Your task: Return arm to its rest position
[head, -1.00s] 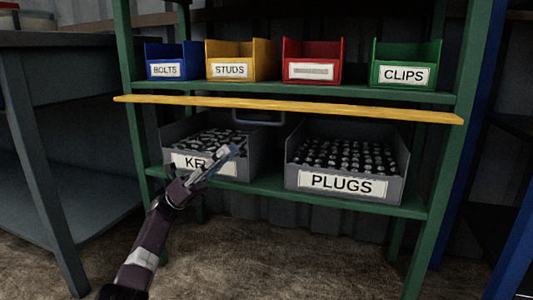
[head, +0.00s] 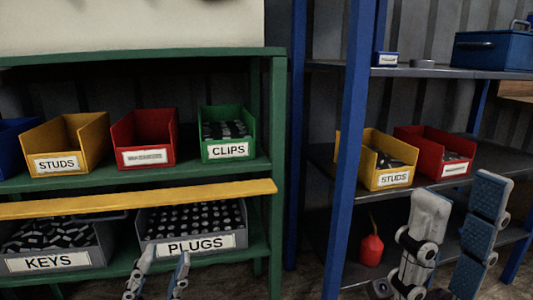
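My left gripper (head: 163,258) is at the bottom of the head view, in front of the grey PLUGS bin (head: 195,245). Its two fingers point up and stand apart, with nothing seen between them. My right gripper (head: 460,190) is large and close at the lower right, in front of the blue-framed shelf (head: 355,120). Its two pale, blue-padded fingers point up and stand apart, with nothing seen between them. Both arms behind the grippers are mostly out of view.
The green shelf (head: 277,150) has a yellow board (head: 140,198) along its front. A grey KEYS bin (head: 45,263) stands left of the PLUGS bin. A yellow STUDS bin (head: 387,180) and a red bin (head: 455,167) lie behind my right gripper. A red can (head: 371,250) stands low.

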